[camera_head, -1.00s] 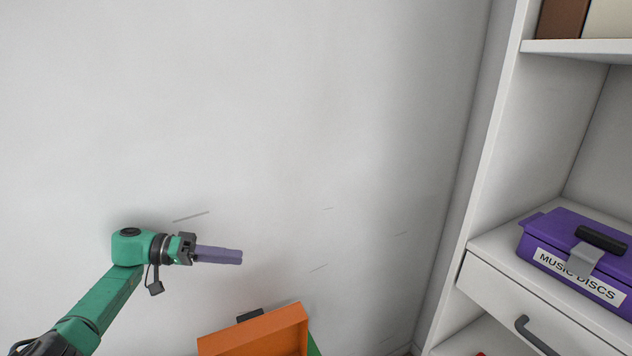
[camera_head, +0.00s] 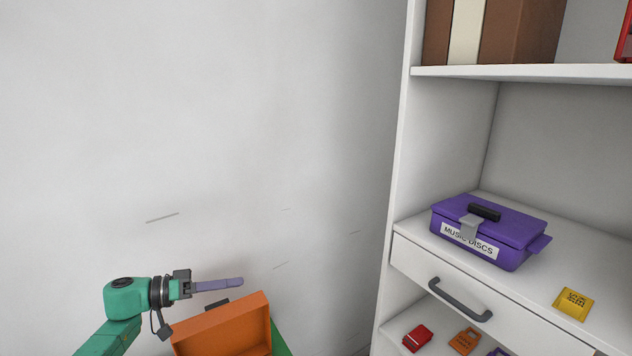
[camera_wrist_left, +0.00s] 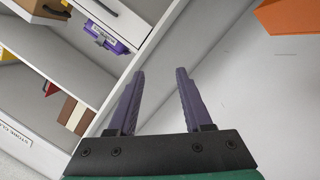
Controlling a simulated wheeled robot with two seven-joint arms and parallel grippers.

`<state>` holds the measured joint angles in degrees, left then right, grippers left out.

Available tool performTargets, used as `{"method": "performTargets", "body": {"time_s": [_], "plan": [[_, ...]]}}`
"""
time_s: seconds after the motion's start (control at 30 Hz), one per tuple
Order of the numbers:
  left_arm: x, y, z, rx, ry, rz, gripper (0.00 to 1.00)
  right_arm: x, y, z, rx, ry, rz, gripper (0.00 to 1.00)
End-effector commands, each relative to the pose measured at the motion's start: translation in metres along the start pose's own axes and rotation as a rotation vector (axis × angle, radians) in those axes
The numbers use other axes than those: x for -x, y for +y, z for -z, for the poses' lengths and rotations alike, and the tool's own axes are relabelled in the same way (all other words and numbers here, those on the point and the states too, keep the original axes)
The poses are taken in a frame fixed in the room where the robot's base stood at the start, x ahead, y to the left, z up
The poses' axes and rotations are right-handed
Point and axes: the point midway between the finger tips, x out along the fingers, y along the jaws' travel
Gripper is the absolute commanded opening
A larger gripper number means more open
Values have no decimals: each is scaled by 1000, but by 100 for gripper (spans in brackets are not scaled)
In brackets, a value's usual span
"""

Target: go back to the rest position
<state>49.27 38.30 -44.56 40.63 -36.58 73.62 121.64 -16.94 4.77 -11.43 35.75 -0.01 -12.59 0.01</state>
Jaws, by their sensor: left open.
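My left gripper (camera_head: 217,285) is at the lower left of the head view, on a green arm, in front of the white wall. In the left wrist view its two purple fingers (camera_wrist_left: 158,95) stand apart with nothing between them, so it is open and empty. My right gripper is in neither view.
An orange open box (camera_head: 222,328) is just below and beyond my left gripper. A white shelf unit (camera_head: 440,130) stands at the right. It holds a purple box labelled "MUSIC DISCS" (camera_head: 505,226), a yellow packet (camera_head: 573,303) and a red item (camera_head: 417,338). The wall area is clear.

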Motion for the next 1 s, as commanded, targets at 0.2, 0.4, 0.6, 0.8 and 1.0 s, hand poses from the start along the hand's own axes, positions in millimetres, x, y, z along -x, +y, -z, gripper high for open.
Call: {"method": "performTargets", "body": {"time_s": [0.2, 0.4, 0.6, 0.8, 1.0], "plan": [[-52, -7, -7, -164, 186, 67, 50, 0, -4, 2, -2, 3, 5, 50], [-82, -16, -19, -287, 411, 302, 50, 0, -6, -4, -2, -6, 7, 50], [-45, -42, -84, -252, 404, 832, 50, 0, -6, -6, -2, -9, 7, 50], [21, -37, -185, -129, 46, 1145, 50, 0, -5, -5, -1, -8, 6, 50], [64, -8, -255, -49, -265, 1208, 50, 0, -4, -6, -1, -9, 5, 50]]}}
